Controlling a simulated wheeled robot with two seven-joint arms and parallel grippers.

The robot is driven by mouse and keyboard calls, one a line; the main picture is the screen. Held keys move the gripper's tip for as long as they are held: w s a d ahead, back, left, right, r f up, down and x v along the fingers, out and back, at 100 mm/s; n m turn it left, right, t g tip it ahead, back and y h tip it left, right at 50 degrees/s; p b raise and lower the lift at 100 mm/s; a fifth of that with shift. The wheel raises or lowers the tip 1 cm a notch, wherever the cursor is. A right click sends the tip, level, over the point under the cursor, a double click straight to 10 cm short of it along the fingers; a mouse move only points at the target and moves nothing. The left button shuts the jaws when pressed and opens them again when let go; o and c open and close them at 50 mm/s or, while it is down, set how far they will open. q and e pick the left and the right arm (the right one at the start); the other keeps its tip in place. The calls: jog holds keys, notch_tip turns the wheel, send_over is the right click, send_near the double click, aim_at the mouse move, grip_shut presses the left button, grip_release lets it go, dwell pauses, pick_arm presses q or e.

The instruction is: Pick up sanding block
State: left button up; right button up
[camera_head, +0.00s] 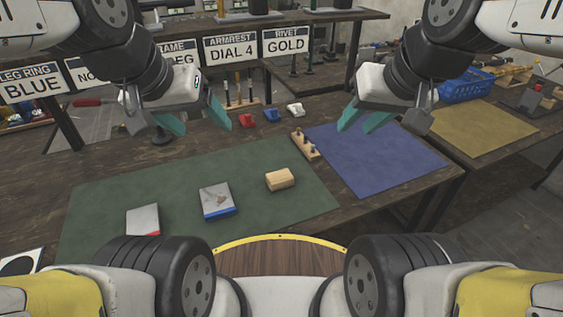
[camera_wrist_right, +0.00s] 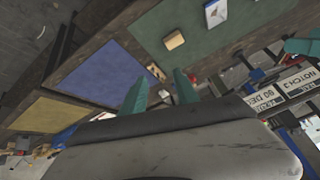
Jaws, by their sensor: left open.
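The sanding block, a small tan block (camera_head: 280,179), lies on the right part of the green mat (camera_head: 110,197). It also shows near the top of the right wrist view (camera_wrist_right: 173,40). My left gripper (camera_head: 195,118) is open and empty, raised above the table, up and to the left of the block in the head view. My right gripper (camera_head: 362,120) is raised up and to the right of the block, over the blue mat side. Its teal fingers stand apart and empty in the right wrist view (camera_wrist_right: 160,88). Neither gripper touches the block.
A white-and-blue box (camera_head: 216,200) and a white-and-red box (camera_head: 143,219) sit on the green mat left of the block. A wooden peg rack (camera_head: 305,145) stands by the blue mat (camera_head: 375,158). Signs (camera_head: 230,47) hang at the back. The mat around the block is clear.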

jog(key=o, duration=0.7)
jog(key=shift+w, duration=0.35)
jog(key=o, duration=0.7)
jog(key=shift+n+g, duration=0.4)
jog(key=shift+g, duration=0.4)
jog(key=w, duration=0.2)
jog(key=w+a+f, duration=0.1)
jog(key=w, duration=0.1)
jog(key=w+a+f, duration=0.1)
jog(key=w, duration=0.1)
jog(key=shift+c, duration=0.2)
jog(key=n+g+h, duration=0.2)
jog(key=n+g, duration=0.1)
jog(key=g, duration=0.2)
send_over(280, 175)
jog(key=f, duration=2.3)
jog(key=shift+a+f, duration=0.2)
jog(key=shift+w+f, duration=0.1)
jog(key=shift+f, duration=0.25)
jog(key=shift+s+d+f, duration=0.1)
jog(key=shift+f, duration=1.8)
jog(key=shift+s+d+f, duration=0.1)
jog(key=shift+f, duration=1.8)
